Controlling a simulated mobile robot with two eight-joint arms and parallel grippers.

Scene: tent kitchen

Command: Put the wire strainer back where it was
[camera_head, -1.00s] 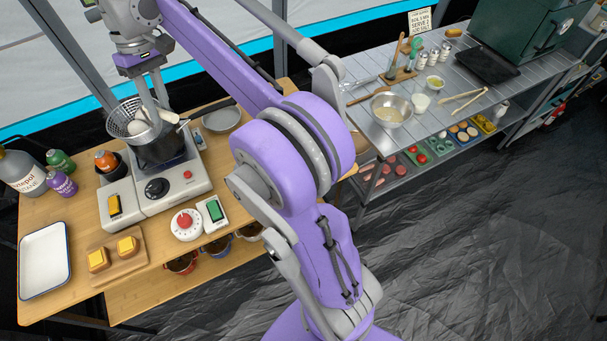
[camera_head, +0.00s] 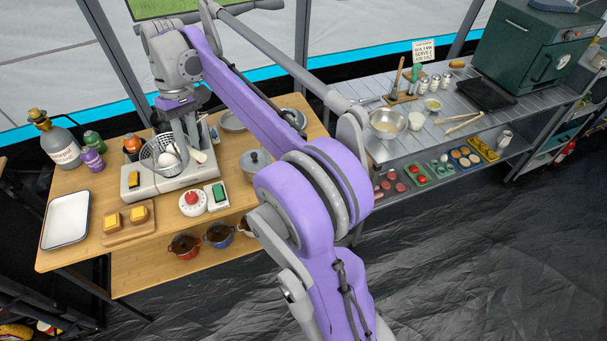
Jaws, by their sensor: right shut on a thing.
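The wire strainer (camera_head: 150,152) is a grey mesh basket with pale, egg-like round things (camera_head: 168,158) in it. It is in front of the dark pot (camera_head: 159,119), over the stove (camera_head: 145,187). My right gripper (camera_head: 186,138) reaches down at its right side and is shut on the strainer; the exact grip on the handle is hard to see. The pot is mostly hidden behind the strainer and gripper. My left gripper is out of view.
Bottles stand at left. A lidded pot (camera_head: 257,166) stands at right. A metal counter with a bowl (camera_head: 386,124) is farther right.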

